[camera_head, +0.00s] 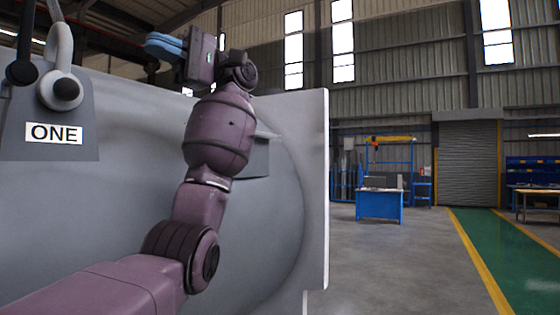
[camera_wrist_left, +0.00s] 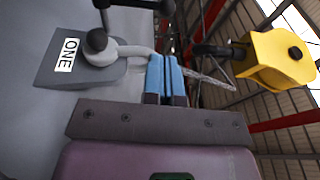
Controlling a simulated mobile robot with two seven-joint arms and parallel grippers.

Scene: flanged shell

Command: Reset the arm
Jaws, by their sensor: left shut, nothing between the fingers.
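My left arm rises in front of the large grey flanged shell (camera_head: 312,200). My left gripper (camera_head: 160,46) is high up near the top edge of the shell, its blue fingers pointing left. In the left wrist view the blue fingers (camera_wrist_left: 166,78) lie side by side, shut with nothing between them. A grey lug plate labelled ONE (camera_head: 48,110) is on the shell at the left, apart from the gripper in the head view. A pale shackle (camera_head: 62,62) with a dark round pin end hangs at this plate. My right gripper is not in view.
The left wrist view shows a yellow hoist block (camera_wrist_left: 282,60) at the upper right and the shackle (camera_wrist_left: 128,51) close behind the fingers. A blue workbench (camera_head: 380,205) stands far back. The floor (camera_head: 400,265) right of the shell is clear.

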